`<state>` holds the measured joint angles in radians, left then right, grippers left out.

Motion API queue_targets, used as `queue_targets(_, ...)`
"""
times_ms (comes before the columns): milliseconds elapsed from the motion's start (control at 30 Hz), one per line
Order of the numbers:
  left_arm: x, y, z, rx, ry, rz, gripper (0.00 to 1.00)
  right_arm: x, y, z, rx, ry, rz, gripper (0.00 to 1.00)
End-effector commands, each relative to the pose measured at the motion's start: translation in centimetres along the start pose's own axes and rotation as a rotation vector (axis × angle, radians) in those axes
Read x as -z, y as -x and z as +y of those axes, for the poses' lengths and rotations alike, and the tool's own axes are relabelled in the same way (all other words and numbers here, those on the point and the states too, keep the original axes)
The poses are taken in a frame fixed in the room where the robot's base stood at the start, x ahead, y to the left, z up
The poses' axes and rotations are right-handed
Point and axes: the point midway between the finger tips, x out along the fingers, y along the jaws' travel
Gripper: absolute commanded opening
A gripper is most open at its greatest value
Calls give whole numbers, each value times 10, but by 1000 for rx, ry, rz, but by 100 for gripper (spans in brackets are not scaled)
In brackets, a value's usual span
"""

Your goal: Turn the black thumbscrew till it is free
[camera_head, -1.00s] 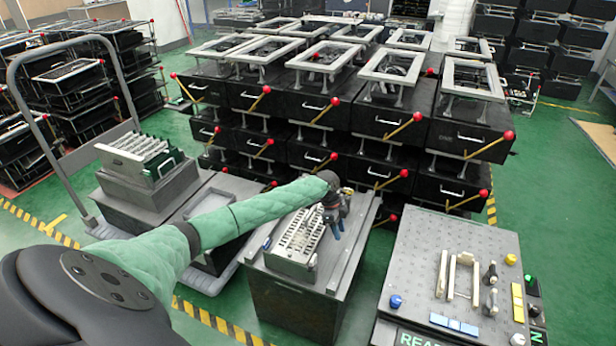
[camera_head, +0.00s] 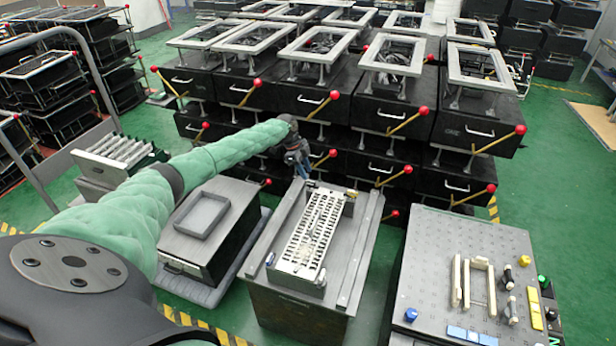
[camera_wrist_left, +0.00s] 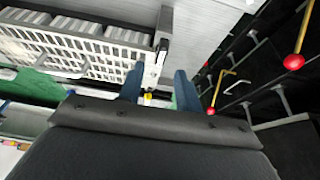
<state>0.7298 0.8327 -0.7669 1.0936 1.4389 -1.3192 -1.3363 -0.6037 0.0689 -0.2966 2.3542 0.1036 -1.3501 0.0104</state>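A metal fixture with a white slotted rack (camera_head: 312,232) stands on a grey-topped block in the middle of the head view. The rack also shows at the upper left of the wrist view (camera_wrist_left: 75,48). A small dark part (camera_wrist_left: 161,52) sits at the rack's end there; it may be the black thumbscrew, but it is too small to tell. My left gripper (camera_head: 301,172) hangs beyond the far end of the rack. In the wrist view its two blue fingers (camera_wrist_left: 160,90) are apart with nothing held between them. My right gripper is out of view.
A grey tray (camera_head: 203,214) on a dark box stands left of the fixture. A perforated panel (camera_head: 455,250) with handles and knobs is at the right. Black drawer units (camera_head: 400,118) with red-knobbed levers rise close behind my gripper.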

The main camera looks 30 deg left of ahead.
Motion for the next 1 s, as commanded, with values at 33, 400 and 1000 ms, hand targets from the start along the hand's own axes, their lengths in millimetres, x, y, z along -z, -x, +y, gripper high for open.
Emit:
queue_targets(33, 0, -8, 0, -2, 1, 0, 35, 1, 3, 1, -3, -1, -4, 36)
queue_targets(400, 0, -43, 0, 0, 1, -1, 35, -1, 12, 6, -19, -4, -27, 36)
queue_targets(1000, -1, -45, 0, 0, 1, -1, 0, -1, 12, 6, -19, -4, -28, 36)
